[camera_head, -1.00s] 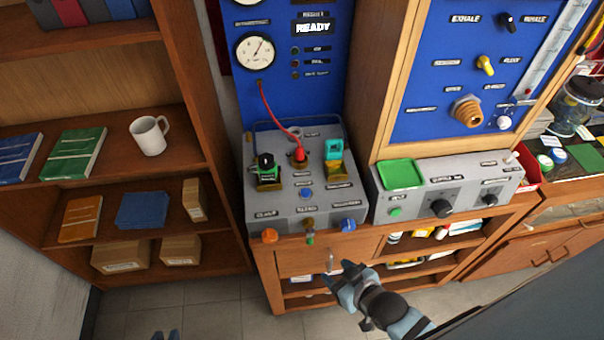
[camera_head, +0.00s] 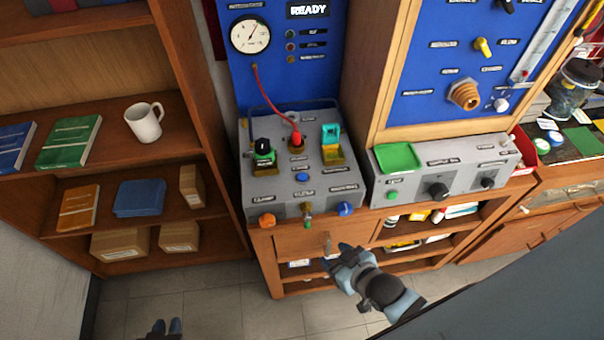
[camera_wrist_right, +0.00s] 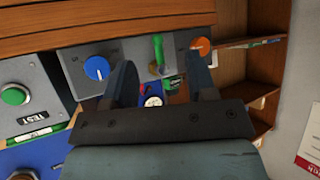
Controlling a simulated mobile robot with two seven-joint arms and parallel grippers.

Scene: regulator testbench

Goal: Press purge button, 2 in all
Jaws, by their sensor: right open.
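A small round blue button (camera_head: 302,177) sits on top of the grey box (camera_head: 320,202), in front of the red plug (camera_head: 296,138). Its label is too small to read, so I cannot confirm which control is the purge button. My right gripper (camera_head: 337,259) is open and empty, in front of and below this box, apart from it. In the right wrist view, its fingers (camera_wrist_right: 165,85) frame the box front upside down, with a blue knob (camera_wrist_right: 97,68), green lever (camera_wrist_right: 158,48) and orange knob (camera_wrist_right: 201,46). Two dark fingertips of my left gripper (camera_head: 166,327) show at the bottom edge, far from the box.
A second grey box (camera_head: 465,172) with a green tray (camera_head: 398,157) and a green button (camera_head: 392,195) stands to the right. A shelf with a mug (camera_head: 145,122) is at left. The tiled floor (camera_head: 235,300) is clear.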

